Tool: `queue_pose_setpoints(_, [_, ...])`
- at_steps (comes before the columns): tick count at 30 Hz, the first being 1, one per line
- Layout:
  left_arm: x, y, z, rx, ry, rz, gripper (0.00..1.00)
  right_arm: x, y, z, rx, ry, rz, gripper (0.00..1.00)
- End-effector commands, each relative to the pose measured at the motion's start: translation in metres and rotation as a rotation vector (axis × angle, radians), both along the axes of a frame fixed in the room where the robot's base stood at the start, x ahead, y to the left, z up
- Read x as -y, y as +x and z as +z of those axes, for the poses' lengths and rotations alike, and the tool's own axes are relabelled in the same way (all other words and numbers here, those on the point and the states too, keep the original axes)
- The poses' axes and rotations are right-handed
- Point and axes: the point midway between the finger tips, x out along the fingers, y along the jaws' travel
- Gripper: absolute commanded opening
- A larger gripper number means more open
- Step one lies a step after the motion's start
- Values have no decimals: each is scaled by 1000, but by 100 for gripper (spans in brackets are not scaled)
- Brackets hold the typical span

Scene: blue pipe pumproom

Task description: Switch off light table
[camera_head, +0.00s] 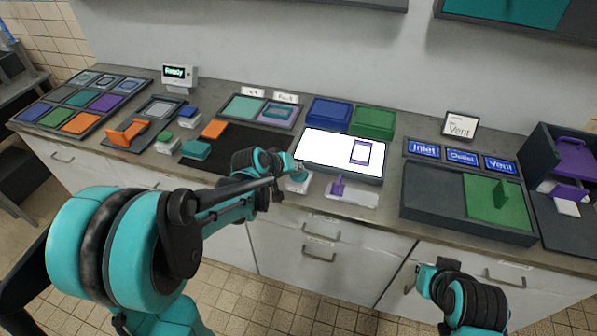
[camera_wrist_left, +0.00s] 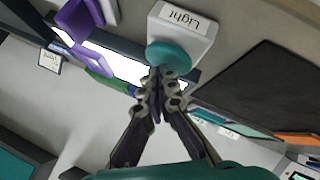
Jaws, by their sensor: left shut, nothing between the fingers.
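The light table (camera_head: 322,147) glows bright white on the counter, with a purple-framed tile (camera_head: 361,151) lying on it. In the left wrist view, its glowing surface (camera_wrist_left: 118,68) is partly hidden. The light switch is a white box labelled "Light" (camera_wrist_left: 187,20) with a round teal button (camera_wrist_left: 168,57); the box (camera_head: 298,184) sits at the counter's front edge in the head view. My left gripper (camera_wrist_left: 157,76) is shut and empty, its fingertips right at the button; I cannot tell whether they touch. My right gripper (camera_head: 424,278) is low, in front of the cabinets, its fingers unclear.
A purple-handled tool (camera_head: 339,186) stands right of the switch. A dark mat (camera_head: 240,150) with teal and orange blocks lies left.

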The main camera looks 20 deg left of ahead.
Motion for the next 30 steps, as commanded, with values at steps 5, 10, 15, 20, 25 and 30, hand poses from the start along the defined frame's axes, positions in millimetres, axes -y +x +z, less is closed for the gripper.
queue_pose_setpoints(5, [0, 0, -3, -1, 0, -1, 0, 0, 0, -2, 0, 0, 0, 0])
queue_pose_setpoints(10, [0, 0, -1, -1, 0, -1, 0, 0, 0, 0, 0, 0, 0, 0])
queue_pose_setpoints(15, [0, 0, 8, -1, 0, -1, 0, 0, 0, 7, 0, 0, 0, 0])
queue_pose_setpoints(20, [0, 0, 14, -1, 0, -1, 0, 0, 0, 12, 0, 0, 0, 0])
queue_pose_setpoints(25, [0, 0, 13, 0, 0, 0, 0, 0, 0, 11, 0, 0, 0, 0])
queue_pose_setpoints(30, [0, 0, 16, 0, 0, 0, 0, 0, 0, 13, 0, 0, 0, 0])
